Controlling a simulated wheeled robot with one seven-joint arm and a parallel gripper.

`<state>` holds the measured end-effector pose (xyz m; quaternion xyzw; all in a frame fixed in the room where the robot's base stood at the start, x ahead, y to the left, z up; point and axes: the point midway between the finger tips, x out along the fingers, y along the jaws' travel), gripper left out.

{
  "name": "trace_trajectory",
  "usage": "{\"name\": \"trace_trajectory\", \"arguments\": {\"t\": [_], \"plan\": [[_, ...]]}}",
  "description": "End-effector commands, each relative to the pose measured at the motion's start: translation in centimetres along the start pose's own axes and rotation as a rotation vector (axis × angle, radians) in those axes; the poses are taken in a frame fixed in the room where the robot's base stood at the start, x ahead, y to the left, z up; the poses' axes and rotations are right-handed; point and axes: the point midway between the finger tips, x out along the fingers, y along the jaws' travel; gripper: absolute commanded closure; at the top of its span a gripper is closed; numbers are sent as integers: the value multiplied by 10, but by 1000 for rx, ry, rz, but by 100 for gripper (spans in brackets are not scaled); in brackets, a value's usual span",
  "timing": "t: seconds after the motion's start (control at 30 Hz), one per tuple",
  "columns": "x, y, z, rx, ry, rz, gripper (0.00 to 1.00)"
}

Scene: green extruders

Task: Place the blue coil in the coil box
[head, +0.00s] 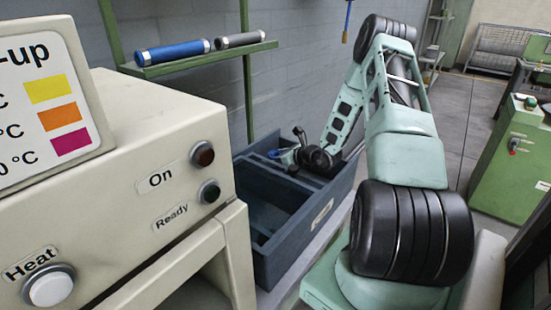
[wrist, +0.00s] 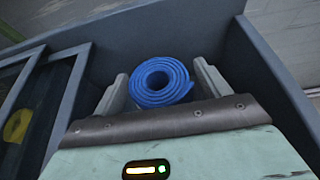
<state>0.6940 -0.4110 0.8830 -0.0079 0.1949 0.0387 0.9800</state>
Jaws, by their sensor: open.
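The blue coil (wrist: 160,81), a rolled-up spiral, lies in the wrist view between the two grey fingers of my gripper (wrist: 161,84). The fingers are open, one on each side of it, with a small gap showing at the right. Its lower part is hidden by my gripper. I cannot tell whether the coil rests on the box floor.
A yellow coil (wrist: 17,125) shows in another compartment at the left of the wrist view. The cream machine (head: 130,180) stands close left of the box. A green shelf (head: 200,61) with a blue and a grey cylinder hangs above. A green cabinet (head: 515,155) stands at the right.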

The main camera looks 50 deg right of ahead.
Motion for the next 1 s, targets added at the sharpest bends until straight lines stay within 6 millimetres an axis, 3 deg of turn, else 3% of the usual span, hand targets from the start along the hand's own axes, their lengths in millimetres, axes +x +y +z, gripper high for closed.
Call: {"name": "trace_trajectory", "arguments": {"t": [0.13,0.17,0.5,0.63,0.8,1.0], "plan": [[-6,0,15,0,-1,0,24],[-12,-1,8,0,1,-3,24],[-86,-1,7,-2,0,-4,24],[-107,-1,7,0,0,-4,24],[-121,0,8,0,0,-1,24],[-124,0,8,1,0,0,24]]}}
